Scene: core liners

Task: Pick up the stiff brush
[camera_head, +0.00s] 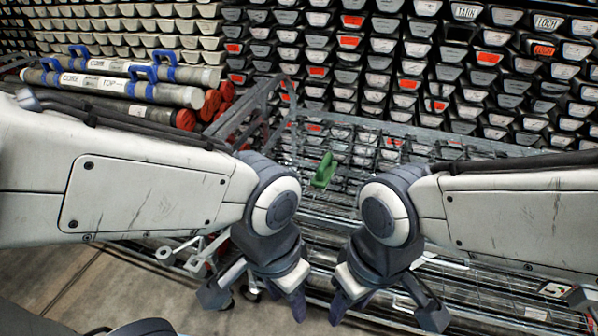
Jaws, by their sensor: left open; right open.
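A small green object (323,171), which looks like the stiff brush, stands out on the metal rack beyond my two wrists. Its bristles cannot be made out at this size. My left gripper (256,300) points down over the near side of the rack, its fingers spread and nothing between them. My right gripper (387,310) also points down over the rack, to the right of the left one, open and empty. Both grippers are nearer to me than the green object and apart from it.
The metal rack (470,150) has rails and a raised end frame at left. Core tubes (120,86) with blue straps and red ends lie at the upper left. Stacked core trays (350,60) fill the back. Concrete floor (60,275) is bare at the lower left.

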